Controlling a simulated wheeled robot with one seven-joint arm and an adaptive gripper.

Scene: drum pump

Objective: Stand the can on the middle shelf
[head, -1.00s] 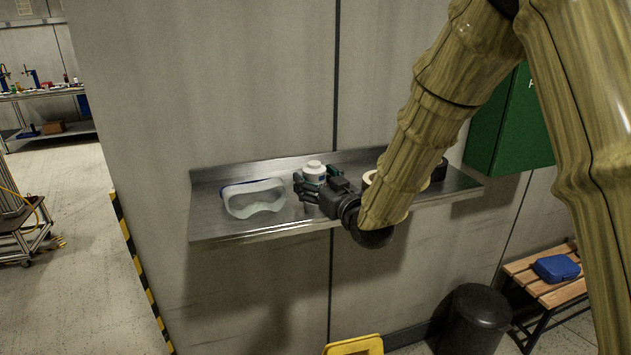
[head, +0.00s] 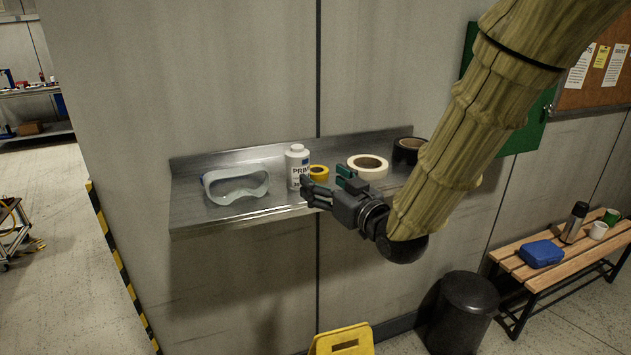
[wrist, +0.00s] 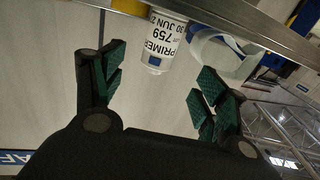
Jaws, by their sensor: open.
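The can is a white bottle-like can with a white cap and the printed word PRIMER (head: 298,168). It stands upright on the metal wall shelf (head: 212,214), between the goggles and the yellow tape roll. It also shows upside down in the wrist view (wrist: 163,42), beyond my fingertips. My gripper (head: 331,184) is open and empty, at the front edge of the shelf, right of the can and apart from it. In the wrist view my gripper's green-padded fingers (wrist: 160,82) are spread wide with nothing between them.
Clear goggles (head: 237,184) lie left of the can. A yellow tape roll (head: 319,173), a cream roll (head: 368,167) and a black roll (head: 408,150) lie to its right. A black bin (head: 468,305) and a bench (head: 570,265) stand below right.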

